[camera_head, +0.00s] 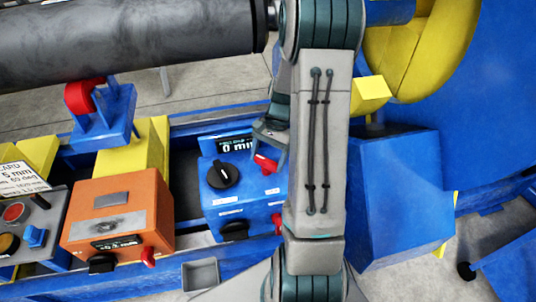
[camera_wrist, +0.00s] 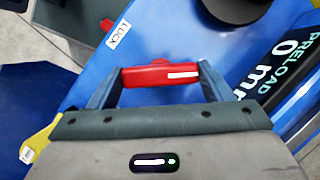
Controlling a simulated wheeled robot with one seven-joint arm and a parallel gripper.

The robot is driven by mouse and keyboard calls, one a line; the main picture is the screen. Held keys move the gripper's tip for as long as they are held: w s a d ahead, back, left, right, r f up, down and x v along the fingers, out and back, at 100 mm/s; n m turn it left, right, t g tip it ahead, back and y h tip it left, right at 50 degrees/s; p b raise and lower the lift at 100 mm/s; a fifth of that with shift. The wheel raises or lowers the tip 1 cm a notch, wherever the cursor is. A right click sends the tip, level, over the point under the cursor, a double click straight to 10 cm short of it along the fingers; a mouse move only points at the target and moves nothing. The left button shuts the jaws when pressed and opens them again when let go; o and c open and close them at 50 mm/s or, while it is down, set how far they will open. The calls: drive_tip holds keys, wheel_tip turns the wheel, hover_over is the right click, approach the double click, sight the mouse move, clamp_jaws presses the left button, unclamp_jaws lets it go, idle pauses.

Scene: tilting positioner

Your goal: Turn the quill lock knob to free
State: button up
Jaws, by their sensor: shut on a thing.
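The red quill lock knob (camera_wrist: 160,75) is a bar with a white mark. In the head view, the knob (camera_head: 265,163) shows just below my gripper (camera_head: 268,142), and my arm hides the right part of the box. The white mark runs along the bar; I cannot tell which setting it points to.
The blue box also has a black dial (camera_head: 223,174) and a PRELOAD display (camera_wrist: 292,50) reading 0 mm. An orange box (camera_head: 118,215) stands to the left. A grey roller (camera_head: 120,40) spans the upper left. A yellow wheel (camera_head: 425,45) is at the upper right.

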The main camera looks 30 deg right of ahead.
drive_tip(key=n, duration=0.2)
drive_tip(key=n+g+h+p, duration=0.1)
drive_tip(key=n, duration=0.1)
drive_tip(key=shift+w+a+r+n, duration=0.1)
drive_tip(key=shift+w+n, duration=0.05)
drive_tip(key=shift+n, duration=0.15)
drive_tip(key=n+g+h, duration=0.1)
drive_tip(key=n, duration=0.3)
drive_tip(key=shift+h, duration=0.4)
drive_tip(key=shift+n, duration=0.3)
drive_tip(key=o, duration=1)
drive_tip(key=shift+a, duration=0.1)
drive_tip(key=p+v, duration=0.1)
drive_tip(key=v, duration=1.2)
drive_tip(key=shift+w+r, duration=0.25)
drive_tip(key=shift+r, duration=0.05)
